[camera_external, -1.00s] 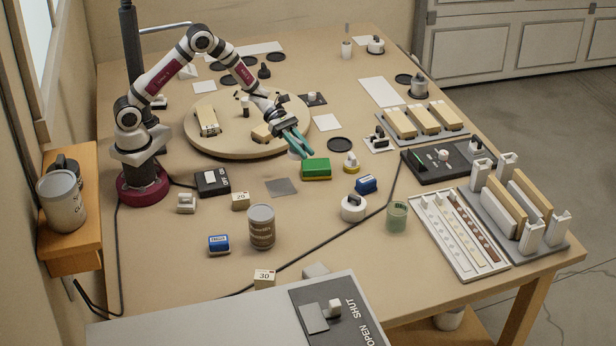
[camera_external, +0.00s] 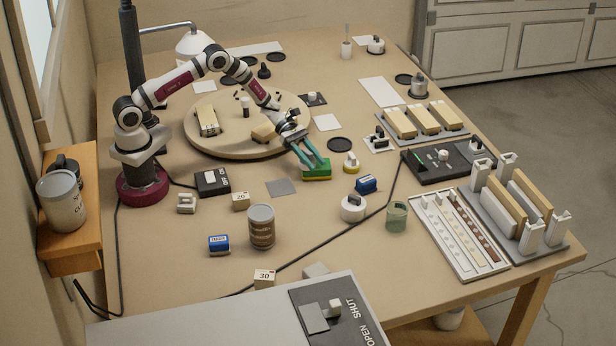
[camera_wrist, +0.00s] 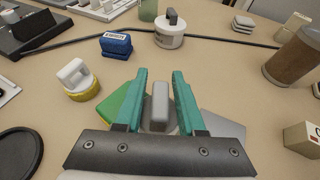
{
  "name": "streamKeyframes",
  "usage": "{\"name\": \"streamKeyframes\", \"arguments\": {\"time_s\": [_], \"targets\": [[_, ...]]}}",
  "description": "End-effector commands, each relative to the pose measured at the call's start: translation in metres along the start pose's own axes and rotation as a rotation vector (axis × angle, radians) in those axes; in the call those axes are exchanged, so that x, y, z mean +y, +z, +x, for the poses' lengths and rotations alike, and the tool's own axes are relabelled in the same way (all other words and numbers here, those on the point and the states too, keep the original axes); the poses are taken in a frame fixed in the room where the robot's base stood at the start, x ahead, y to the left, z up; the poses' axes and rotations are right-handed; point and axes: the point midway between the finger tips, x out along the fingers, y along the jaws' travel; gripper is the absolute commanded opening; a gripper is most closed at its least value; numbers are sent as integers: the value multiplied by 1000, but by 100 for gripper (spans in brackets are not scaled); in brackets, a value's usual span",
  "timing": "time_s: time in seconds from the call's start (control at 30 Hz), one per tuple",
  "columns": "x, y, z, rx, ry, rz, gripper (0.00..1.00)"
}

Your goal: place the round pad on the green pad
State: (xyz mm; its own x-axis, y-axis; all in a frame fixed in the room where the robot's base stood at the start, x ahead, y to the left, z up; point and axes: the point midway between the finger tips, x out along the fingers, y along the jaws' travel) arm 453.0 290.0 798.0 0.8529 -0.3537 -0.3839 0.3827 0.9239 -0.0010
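The green pad (camera_external: 317,176) is a small green block with a yellowish lower edge near the middle of the bench. It also shows beside and under the left finger in the wrist view (camera_wrist: 112,107). My gripper (camera_external: 314,166) has teal fingers pointing down over the green pad. In the wrist view my gripper (camera_wrist: 160,78) has its fingers apart, with a pale grey upright grip between them, seemingly that of the round pad (camera_wrist: 159,105). Gaps show on both sides of the grip. Its round base is mostly hidden, so I cannot tell whether it rests on the green pad.
A yellow-based round piece with a white grip (camera_external: 350,162) and a blue block (camera_external: 366,184) stand close to the right. A black disc (camera_external: 339,144) lies behind. A grey square (camera_external: 281,187) lies at front left. A round wooden board (camera_external: 200,146) is behind left.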

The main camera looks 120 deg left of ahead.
Motion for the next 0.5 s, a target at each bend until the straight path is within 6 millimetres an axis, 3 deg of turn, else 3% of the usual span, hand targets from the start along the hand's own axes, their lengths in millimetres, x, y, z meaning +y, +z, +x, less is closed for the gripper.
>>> {"name": "streamKeyframes", "arguments": {"time_s": [0.33, 0.5], "targets": [[0, 3, -1, 0, 0, 1, 49], [1, 3, -38, 0, 5, 0, 49]]}}
